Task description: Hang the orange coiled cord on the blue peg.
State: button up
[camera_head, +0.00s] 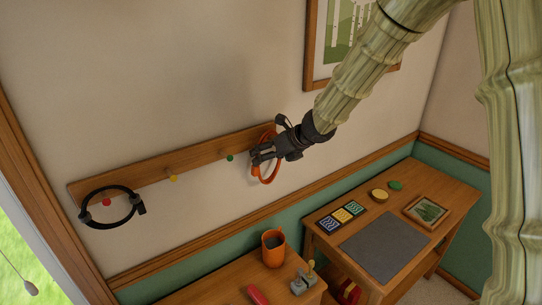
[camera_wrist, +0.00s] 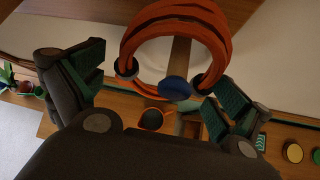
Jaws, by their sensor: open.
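The orange coiled cord (camera_head: 268,178) is at the right end of the wall rail, partly hidden by my gripper (camera_head: 258,154). In the wrist view the cord (camera_wrist: 178,17) is a bundled ring with dark bands, and the blue peg (camera_wrist: 174,88) shows its round end within the ring's outline. The peg's wooden shaft runs behind that end. The cord appears to be around the peg; whether its weight rests there I cannot tell. My gripper (camera_wrist: 158,90) is open, with its green-padded fingers apart on either side of the cord.
The wooden rail (camera_head: 135,172) also bears red (camera_head: 107,202), yellow (camera_head: 174,178) and green (camera_head: 230,158) pegs. A black ring-shaped item (camera_head: 127,190) hangs at the red one. Below stand an orange mug (camera_head: 273,255) and a desk with a grey mat (camera_head: 385,247).

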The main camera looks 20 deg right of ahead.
jog(key=v, duration=1.2)
jog(key=s+a+f+m+g, duration=0.15)
jog(key=s+f+m, duration=0.25)
jog(key=f+m, duration=0.5)
jog(key=s+a+f+m+g, duration=0.15)
jog(key=s+f+m, duration=0.25)
jog(key=f, duration=0.8)
jog(key=s+a+f+m, duration=0.35)
jog(key=f+m, duration=0.35)
jog(key=f, duration=0.4)
jog(key=s+d+f+m+g+h, duration=0.1)
jog(key=s+f+m+g+h, duration=0.1)
jog(key=s+f+m, duration=0.65)
jog(key=s+d+f+m+g+h, duration=0.1)
jog(key=s+f+m, duration=0.35)
jog(key=s, duration=0.75)
jog(key=s+d+f+m+g+h, duration=0.1)
jog(key=s+f+m+g+h, duration=0.1)
jog(key=s+f+m, duration=0.55)
jog(key=s+f+n+b, duration=0.1)
jog(key=s+f+b, duration=0.2)
jog(key=f+b, duration=0.3)
jog(key=shift+d, duration=0.35)
